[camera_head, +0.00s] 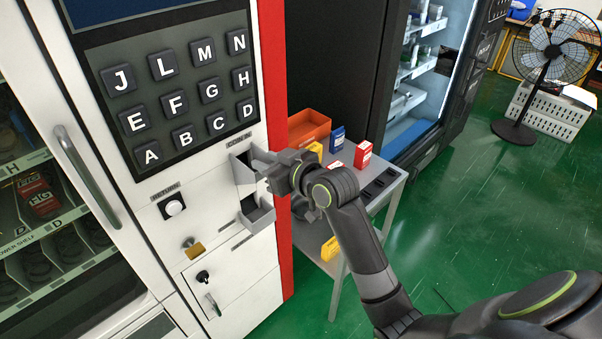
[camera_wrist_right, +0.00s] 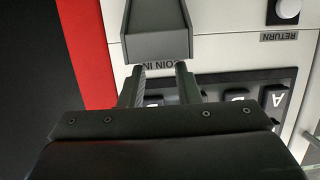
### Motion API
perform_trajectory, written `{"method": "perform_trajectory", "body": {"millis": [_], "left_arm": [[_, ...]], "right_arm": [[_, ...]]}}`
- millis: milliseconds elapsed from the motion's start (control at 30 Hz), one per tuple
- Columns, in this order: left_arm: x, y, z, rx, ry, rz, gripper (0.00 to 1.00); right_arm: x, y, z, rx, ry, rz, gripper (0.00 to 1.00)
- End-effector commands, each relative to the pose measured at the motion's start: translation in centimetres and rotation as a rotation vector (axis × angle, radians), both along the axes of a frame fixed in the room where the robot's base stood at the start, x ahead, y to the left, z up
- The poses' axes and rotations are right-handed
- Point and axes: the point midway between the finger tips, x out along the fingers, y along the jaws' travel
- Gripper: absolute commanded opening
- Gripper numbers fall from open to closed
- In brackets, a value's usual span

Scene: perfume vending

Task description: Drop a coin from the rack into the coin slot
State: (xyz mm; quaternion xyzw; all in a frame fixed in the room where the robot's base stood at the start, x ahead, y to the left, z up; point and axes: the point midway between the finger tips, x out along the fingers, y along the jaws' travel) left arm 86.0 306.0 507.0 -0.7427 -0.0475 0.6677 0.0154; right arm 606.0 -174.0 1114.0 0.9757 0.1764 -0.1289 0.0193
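The coin slot is a grey hopper (camera_head: 243,170) under the COIN IN label on the white vending machine's front. In the right wrist view, the hopper (camera_wrist_right: 158,38) shows upside down just beyond my fingertips, beside the label. My right gripper (camera_head: 262,174) is at the hopper's mouth in the head view. In the wrist view its two fingers (camera_wrist_right: 158,75) stand apart, with keypad keys showing through the gap. I see no coin between them or in the hopper; the hopper's inside is mostly hidden. The coin rack cannot be made out clearly. My left gripper is not in view.
A lower grey tray (camera_head: 257,216) juts out below the hopper. The lettered keypad (camera_head: 187,92) is above. A grey cart (camera_head: 392,176) with an orange bin (camera_head: 308,124) and small boxes stands to the right, behind my arm. A fan (camera_head: 545,60) stands farther off on open green floor.

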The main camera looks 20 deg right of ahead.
Motion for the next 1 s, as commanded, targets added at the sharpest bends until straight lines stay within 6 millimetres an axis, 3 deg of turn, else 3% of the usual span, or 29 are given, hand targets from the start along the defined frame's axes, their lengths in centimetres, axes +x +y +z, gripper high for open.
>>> {"method": "perform_trajectory", "body": {"millis": [700,1000], "left_arm": [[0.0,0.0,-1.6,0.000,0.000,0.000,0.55],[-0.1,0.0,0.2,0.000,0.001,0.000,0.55]], "right_arm": [[-11.9,-4.5,3.3,-0.008,-0.001,0.002,0.30],[-14.3,-5.4,4.2,-0.003,0.001,0.001,0.30]]}}
